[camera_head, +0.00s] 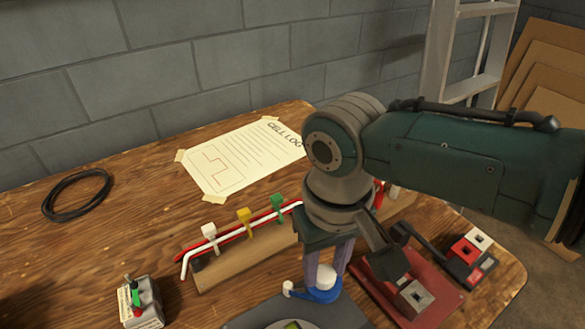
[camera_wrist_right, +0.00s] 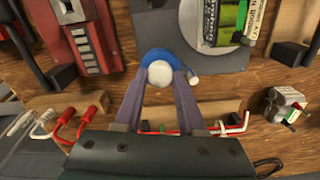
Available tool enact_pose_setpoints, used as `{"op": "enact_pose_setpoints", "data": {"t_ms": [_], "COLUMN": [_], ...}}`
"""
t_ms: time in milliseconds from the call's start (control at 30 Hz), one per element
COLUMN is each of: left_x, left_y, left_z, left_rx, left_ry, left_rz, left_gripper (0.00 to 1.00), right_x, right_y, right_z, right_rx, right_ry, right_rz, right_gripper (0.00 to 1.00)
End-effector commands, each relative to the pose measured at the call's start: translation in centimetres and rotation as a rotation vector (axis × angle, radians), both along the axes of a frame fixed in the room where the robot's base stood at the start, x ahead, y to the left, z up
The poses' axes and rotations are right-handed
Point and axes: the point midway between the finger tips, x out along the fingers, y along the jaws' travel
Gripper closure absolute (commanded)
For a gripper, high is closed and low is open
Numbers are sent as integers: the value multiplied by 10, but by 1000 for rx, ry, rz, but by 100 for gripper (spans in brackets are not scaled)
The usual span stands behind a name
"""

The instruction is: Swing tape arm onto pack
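My right gripper (camera_head: 326,283) points down, its two grey-purple fingers on either side of a white round knob (camera_head: 325,275) on a blue curved piece, which looks like the tape arm (camera_head: 323,297). The right wrist view shows the same knob (camera_wrist_right: 160,74) and blue piece (camera_wrist_right: 158,55) at the fingertips (camera_wrist_right: 162,82); whether the fingers press on the knob cannot be told. The pack (camera_wrist_right: 228,14), green and wrapped, lies on a white round base beside the blue piece. The head view cuts it off at the bottom edge (camera_head: 292,325). My left gripper is not in view.
A wooden rack (camera_head: 245,263) with red and white leads and coloured clips stands behind. A red device (camera_head: 437,304) is on the right. A small box with a green-and-red part (camera_head: 140,305) stands at the left front. A black cable coil (camera_head: 77,195) and paper sheet (camera_head: 243,158) lie farther back.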

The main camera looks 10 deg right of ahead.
Motion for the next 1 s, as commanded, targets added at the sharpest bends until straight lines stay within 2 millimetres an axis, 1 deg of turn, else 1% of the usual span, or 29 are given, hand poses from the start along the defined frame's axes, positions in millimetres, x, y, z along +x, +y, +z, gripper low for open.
{"op": "enact_pose_setpoints", "data": {"t_ms": [33,300,667,833,1000], "left_x": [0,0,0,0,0], "left_y": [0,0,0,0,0], "left_z": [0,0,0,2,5], "left_rx": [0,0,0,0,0], "left_ry": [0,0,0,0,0], "left_rz": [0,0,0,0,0], "left_gripper": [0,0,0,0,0], "right_x": [0,0,0,0,-1], "right_y": [0,0,0,0,0], "right_z": [0,0,0,1,1], "right_rx": [0,0,0,0,0], "right_ry": [0,0,0,1,2], "right_rz": [0,0,14,71,183], "right_gripper": [70,100,100,100,100]}}
